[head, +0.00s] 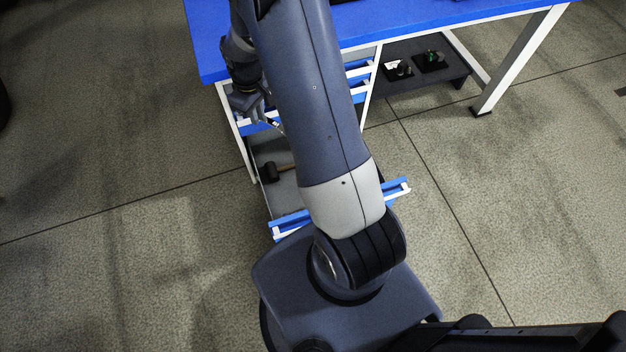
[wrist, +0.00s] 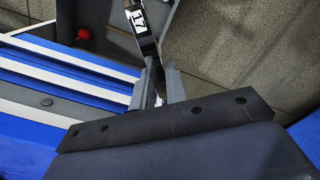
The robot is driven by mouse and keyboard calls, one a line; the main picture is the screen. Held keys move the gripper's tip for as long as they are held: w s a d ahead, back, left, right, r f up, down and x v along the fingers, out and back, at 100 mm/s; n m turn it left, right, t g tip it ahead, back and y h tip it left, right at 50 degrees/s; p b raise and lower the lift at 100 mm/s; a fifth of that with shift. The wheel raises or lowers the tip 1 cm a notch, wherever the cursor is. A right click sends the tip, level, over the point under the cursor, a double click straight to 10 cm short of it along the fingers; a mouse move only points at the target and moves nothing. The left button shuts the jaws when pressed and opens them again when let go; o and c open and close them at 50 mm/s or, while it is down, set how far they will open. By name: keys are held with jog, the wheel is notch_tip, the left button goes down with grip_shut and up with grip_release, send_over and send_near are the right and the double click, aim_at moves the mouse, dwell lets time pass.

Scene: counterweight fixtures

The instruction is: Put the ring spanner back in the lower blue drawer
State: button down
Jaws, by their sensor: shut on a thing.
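The ring spanner (wrist: 139,20), dark with a white label reading 17, is held between the fingers of my gripper (wrist: 157,85) in the wrist view. In the head view my gripper (head: 262,112) is at the left side of the bench, partly hidden by my arm; the spanner is hard to make out there. The lower blue drawer (head: 398,188) is pulled out, its blue front toward me. Its grey inside shows left of my arm; the rest is hidden. The spanner is above the drawer area; its exact height is unclear.
A hammer (head: 270,172) with a black head lies in the open drawer. The blue bench top (head: 450,12) is above. A dark shelf (head: 450,72) under it holds small black items. A red object (wrist: 83,34) shows in the wrist view. Floor is clear on both sides.

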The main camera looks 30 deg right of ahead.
notch_tip(320, 180, down, 26)
jog(key=w+d+n+b, duration=0.1)
jog(key=d+n+b, duration=0.2)
jog(key=n+b, duration=1.6)
jog(key=b, duration=1.5)
send_near(291, 200)
notch_tip(291, 200, down, 6)
jog(key=b, duration=0.5)
jog(key=shift+s+f, duration=0.1)
jog(key=shift+f, duration=0.1)
jog(key=shift+f, duration=0.15)
jog(key=c, duration=1.4)
grip_release()
notch_tip(291, 200, up, 12)
jog(key=p, duration=0.5)
